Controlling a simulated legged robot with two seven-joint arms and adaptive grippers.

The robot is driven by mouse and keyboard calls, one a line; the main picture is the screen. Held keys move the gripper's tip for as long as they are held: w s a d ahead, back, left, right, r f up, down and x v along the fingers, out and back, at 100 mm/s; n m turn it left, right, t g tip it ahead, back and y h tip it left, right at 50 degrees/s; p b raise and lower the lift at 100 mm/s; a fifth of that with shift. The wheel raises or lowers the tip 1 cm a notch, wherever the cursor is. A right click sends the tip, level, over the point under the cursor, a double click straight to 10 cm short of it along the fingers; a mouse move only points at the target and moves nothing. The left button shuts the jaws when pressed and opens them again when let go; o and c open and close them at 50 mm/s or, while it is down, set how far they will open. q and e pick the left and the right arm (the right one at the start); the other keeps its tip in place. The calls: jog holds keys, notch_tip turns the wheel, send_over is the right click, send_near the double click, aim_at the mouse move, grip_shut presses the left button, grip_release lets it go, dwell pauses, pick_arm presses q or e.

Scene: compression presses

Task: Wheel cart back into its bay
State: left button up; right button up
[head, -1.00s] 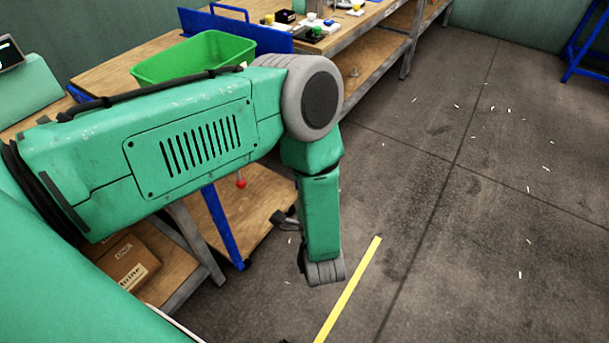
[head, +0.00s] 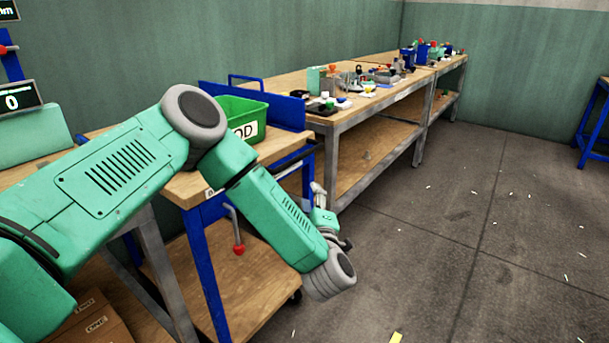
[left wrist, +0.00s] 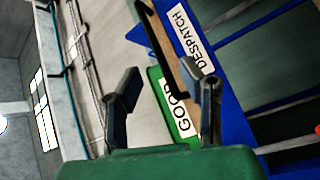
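The cart has a wooden top (head: 190,186), blue legs and a lower wooden shelf (head: 255,292). It stands at an angle beside the benches, partly hidden by my left arm. A green bin (head: 246,117) with a white label sits on it, in front of a blue back panel. My left gripper (head: 322,205) is just off the cart's right side, small and partly hidden by my wrist. In the left wrist view its two fingers (left wrist: 165,95) are apart. A dark bar (left wrist: 165,50) runs close to the right finger; I cannot tell whether it is gripped. My right gripper is not in view.
A long wooden workbench (head: 355,112) with small parts runs along the wall behind the cart. Cardboard boxes (head: 92,322) lie low at the left. A yellow floor mark (head: 396,338) shows at the bottom. The floor at right is open, with small white scraps.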

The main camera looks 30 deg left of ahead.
aim_at(302, 154)
pick_arm(q)
jog(key=w+a+r+n+b, duration=0.1)
jog(key=w+a, duration=0.2)
jog(key=w+a+r+n+b, duration=0.1)
jog(key=w+a, duration=0.2)
jog(key=w, duration=0.1)
jog(key=w+a+r+n+b, duration=0.1)
jog(key=w+a+b, duration=0.1)
jog(key=w+a, duration=0.1)
jog(key=shift+w+a+r+n, duration=0.15)
jog(key=shift+w+a+n, duration=0.2)
jog(key=shift+w, duration=0.25)
